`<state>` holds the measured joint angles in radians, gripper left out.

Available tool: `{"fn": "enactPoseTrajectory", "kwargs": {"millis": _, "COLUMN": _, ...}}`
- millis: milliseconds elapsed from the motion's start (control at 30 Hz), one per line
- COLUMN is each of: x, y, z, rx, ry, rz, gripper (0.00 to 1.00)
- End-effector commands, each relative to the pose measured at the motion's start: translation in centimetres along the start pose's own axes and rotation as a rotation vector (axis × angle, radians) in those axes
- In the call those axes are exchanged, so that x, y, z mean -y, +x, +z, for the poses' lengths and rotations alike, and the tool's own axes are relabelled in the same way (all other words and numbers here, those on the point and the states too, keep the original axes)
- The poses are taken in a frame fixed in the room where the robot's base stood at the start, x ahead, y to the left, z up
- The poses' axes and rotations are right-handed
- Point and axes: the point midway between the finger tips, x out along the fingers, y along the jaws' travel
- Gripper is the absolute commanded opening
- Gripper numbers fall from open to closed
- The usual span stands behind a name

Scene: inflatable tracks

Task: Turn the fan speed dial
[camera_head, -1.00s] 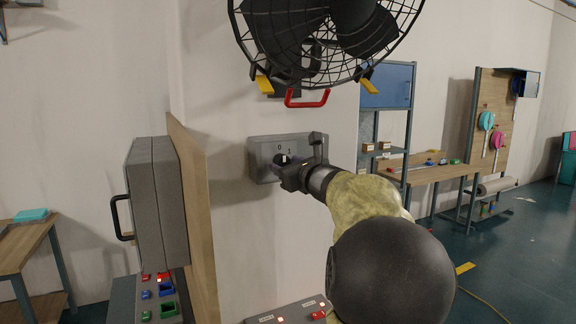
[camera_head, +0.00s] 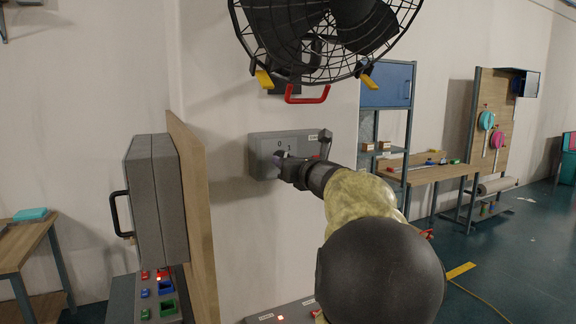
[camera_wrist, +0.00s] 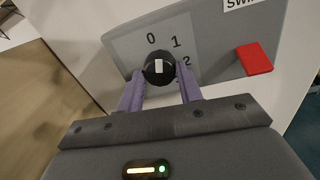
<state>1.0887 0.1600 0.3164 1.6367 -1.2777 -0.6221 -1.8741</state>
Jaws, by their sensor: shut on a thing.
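The fan speed dial (camera_wrist: 158,68) is a round black knob with a white mark, on a grey panel (camera_wrist: 122,47) with the numbers 0, 1 and 2 beside it. In the wrist view the white mark points up, between 0 and 1. My gripper (camera_wrist: 160,84) has its two purple fingers shut on the dial, one on each side. In the head view the grey control box (camera_head: 262,141) is on the wall, and my gripper (camera_head: 278,160) reaches it from the right, hiding most of the dial. The black fan (camera_head: 330,35) hangs above the box.
A red switch (camera_wrist: 254,59) sits on the panel right of the dial. A red handle (camera_head: 307,98) is below the fan. A wooden board (camera_head: 193,210) and a grey case (camera_head: 157,195) stand to the left. Buttoned panels lie below.

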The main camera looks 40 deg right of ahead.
Motion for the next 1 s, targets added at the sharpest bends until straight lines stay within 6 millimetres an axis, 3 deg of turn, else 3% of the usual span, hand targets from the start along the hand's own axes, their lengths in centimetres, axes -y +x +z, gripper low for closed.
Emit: {"fn": "enactPoseTrajectory", "kwargs": {"millis": 1000, "x": -0.25, "y": 0.05, "z": -0.07, "rx": 0.049, "ry": 0.961, "rz": -0.009, "gripper": 0.13}}
